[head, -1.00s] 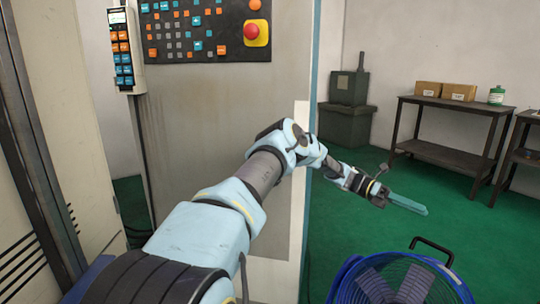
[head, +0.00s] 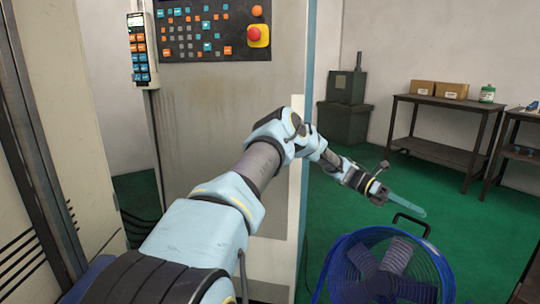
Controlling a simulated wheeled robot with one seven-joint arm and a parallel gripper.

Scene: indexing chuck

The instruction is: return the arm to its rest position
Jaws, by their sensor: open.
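My arm reaches out from the bottom left, bends at the elbow in front of the grey machine cabinet (head: 200,120), and points down to the right. My gripper (head: 408,205) is at its end, with pale blue-green fingers over the green floor, just above and behind the blue fan. I see the fingers nearly edge-on, and nothing shows between them. The indexing chuck is not seen in this view.
A blue floor fan (head: 385,270) with a black handle stands close below my gripper. The control panel (head: 210,30) with a red button is on the cabinet. Dark tables (head: 440,150) with boxes stand at the back right. Green floor lies open between.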

